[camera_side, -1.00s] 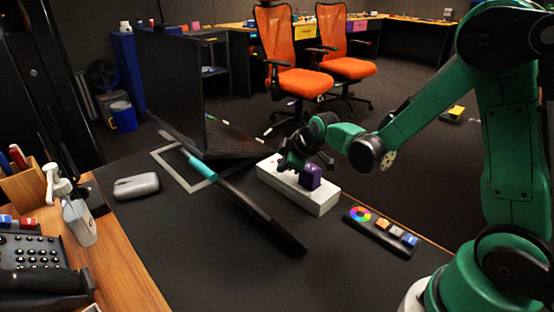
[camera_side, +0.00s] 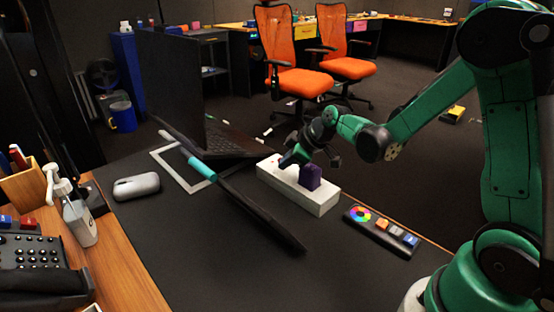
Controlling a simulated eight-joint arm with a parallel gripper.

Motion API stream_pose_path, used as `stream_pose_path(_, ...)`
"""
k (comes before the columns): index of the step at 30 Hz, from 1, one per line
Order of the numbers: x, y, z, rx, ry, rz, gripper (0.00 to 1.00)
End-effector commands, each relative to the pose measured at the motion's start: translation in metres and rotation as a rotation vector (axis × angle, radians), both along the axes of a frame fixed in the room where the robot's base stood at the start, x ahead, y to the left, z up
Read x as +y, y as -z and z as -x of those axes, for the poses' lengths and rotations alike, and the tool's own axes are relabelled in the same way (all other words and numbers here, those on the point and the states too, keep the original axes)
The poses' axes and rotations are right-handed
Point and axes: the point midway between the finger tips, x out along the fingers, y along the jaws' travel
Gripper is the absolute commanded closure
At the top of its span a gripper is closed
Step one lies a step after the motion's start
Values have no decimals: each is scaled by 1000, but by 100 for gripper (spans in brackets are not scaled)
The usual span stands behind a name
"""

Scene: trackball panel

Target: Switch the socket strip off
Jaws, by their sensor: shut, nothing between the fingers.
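The white socket strip (camera_side: 325,206) lies on the dark mat, near its right edge. A purple block, which looks like a plug (camera_side: 310,178), stands on its top. My dark gripper (camera_side: 288,160) is shut and empty over the left, far part of the strip, to the left of the purple block. I cannot tell whether its fingertips touch the strip. The switch cannot be made out; my gripper covers part of the strip's far end.
A black remote with coloured buttons (camera_side: 383,231) lies right of the strip. A long dark bar with a teal sleeve (camera_side: 202,168) lies to the left, by an open laptop (camera_side: 172,90). A grey mouse (camera_side: 136,187) sits further left. The front of the mat is clear.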

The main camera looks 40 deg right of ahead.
Motion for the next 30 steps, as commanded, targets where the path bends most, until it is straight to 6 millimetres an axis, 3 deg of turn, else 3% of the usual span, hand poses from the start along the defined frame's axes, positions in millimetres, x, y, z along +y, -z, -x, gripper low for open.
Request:
stream_pose_path(19,-22,-3,0,-2,2,-445,100)
stream_pose_path(30,-21,-6,0,0,-1,-442,100)
